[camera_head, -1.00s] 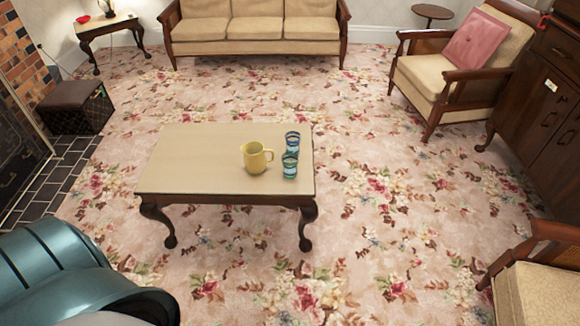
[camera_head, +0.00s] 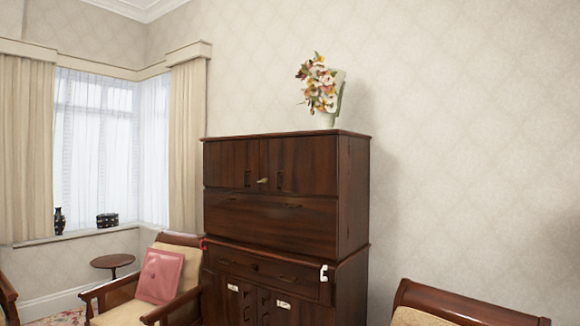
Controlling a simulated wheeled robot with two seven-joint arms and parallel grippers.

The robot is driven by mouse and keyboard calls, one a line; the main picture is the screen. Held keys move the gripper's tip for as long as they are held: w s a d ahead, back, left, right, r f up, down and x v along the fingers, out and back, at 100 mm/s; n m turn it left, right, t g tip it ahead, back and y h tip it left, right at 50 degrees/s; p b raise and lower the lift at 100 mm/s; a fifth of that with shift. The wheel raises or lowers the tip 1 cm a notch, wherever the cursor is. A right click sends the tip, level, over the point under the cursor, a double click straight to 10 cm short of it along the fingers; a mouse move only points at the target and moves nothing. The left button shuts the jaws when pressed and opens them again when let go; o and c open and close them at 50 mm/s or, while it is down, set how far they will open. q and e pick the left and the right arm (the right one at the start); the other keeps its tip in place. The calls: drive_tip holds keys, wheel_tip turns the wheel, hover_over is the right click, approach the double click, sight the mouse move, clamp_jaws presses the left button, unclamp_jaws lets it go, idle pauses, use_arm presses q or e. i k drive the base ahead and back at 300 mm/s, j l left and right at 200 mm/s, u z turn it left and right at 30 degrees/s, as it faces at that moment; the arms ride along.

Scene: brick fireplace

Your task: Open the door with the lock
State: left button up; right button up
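A tall dark wooden cabinet (camera_head: 270,215) stands against the wall in the middle of the head view. Its upper part has two doors, a left door (camera_head: 231,164) and a right door (camera_head: 305,165), which look shut, with dark handles. A small light-coloured piece, perhaps the lock (camera_head: 263,181), sits where the two doors meet. Lower doors with pale labels (camera_head: 283,305) show at the bottom edge, cut off by the frame. Neither of my grippers is in view.
A vase of flowers (camera_head: 323,90) stands on top of the cabinet. An armchair with a pink cushion (camera_head: 160,276) is left of the cabinet, with a small round table (camera_head: 113,262) behind. Another chair (camera_head: 460,305) is at the lower right.

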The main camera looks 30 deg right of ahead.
sight(300, 165)
drive_tip(key=z, duration=0.35)
drive_tip(key=i+z, duration=0.2)
drive_tip(key=z, duration=0.25)
drive_tip(key=i+j+z, duration=0.15)
drive_tip(key=z, duration=0.3)
drive_tip(key=i+j+z, duration=0.15)
drive_tip(key=z, duration=0.3)
drive_tip(key=i+j+z, duration=0.25)
drive_tip(key=j, duration=0.4)
drive_tip(key=i+j+z, duration=0.1)
drive_tip(key=i+j, duration=0.15)
drive_tip(key=i+j+z, duration=0.15)
drive_tip(key=j, duration=0.3)
drive_tip(key=i+j+z, duration=0.1)
drive_tip(key=j, duration=0.3)
drive_tip(key=i+j+z, duration=0.15)
drive_tip(key=j, duration=0.25)
drive_tip(key=i+j, duration=0.1)
drive_tip(key=j, duration=0.35)
drive_tip(key=i+j, duration=0.15)
drive_tip(key=j, duration=0.25)
drive_tip(key=i+j, duration=0.1)
drive_tip(key=j, duration=0.35)
